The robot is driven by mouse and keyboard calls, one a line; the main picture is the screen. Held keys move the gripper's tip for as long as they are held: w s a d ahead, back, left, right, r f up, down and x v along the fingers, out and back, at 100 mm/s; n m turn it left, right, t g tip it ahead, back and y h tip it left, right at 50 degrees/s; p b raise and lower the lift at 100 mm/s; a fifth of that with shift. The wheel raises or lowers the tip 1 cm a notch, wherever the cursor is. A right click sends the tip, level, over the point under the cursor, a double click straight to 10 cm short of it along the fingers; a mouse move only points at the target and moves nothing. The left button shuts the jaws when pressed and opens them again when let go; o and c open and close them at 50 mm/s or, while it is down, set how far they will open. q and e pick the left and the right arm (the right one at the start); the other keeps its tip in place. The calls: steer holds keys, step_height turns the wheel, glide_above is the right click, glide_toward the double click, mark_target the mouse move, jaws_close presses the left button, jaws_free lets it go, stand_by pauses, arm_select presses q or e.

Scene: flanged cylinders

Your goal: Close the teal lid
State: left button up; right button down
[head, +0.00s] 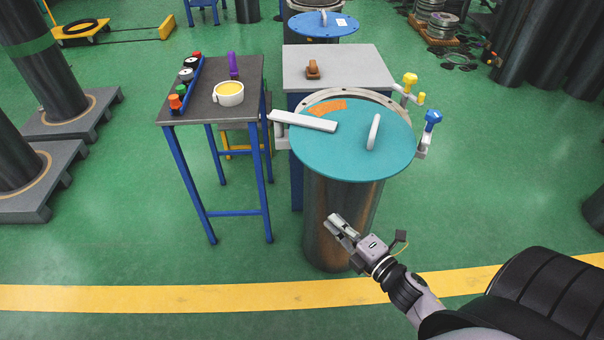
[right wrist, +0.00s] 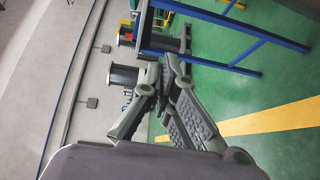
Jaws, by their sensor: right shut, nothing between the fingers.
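The teal lid (head: 345,153) lies over the top of a dark metal cylinder (head: 338,215) in the head view. It has a white upright handle (head: 374,131) and an orange patch (head: 328,107). A pale flange rim (head: 350,93) shows past the lid's far edge; I cannot tell whether the lid sits flat. A white bar (head: 305,121) reaches over the lid's left side. My right gripper (head: 335,222) is shut and empty, below the lid and in front of the cylinder. Its fingers also show together in the right wrist view (right wrist: 167,75). My left gripper is out of view.
A yellow-knobbed clamp (head: 410,82) and a blue-knobbed clamp (head: 432,119) stand at the rim's right. A grey table (head: 350,62) stands behind. The green floor right of the cylinder is clear.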

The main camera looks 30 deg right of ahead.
steer(key=w+a+r+m+t+h, duration=0.1)
steer(key=w+a+r+m+h, duration=0.1)
steer(key=a+r, duration=0.25)
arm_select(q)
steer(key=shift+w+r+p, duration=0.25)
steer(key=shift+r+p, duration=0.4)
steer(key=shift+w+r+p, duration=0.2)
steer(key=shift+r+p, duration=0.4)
arm_select(e)
steer(key=w+d+h, duration=0.1)
steer(key=w+d, duration=0.2)
steer(key=w, duration=0.8)
steer(key=shift+r, duration=0.15)
steer(key=shift+d, duration=0.1)
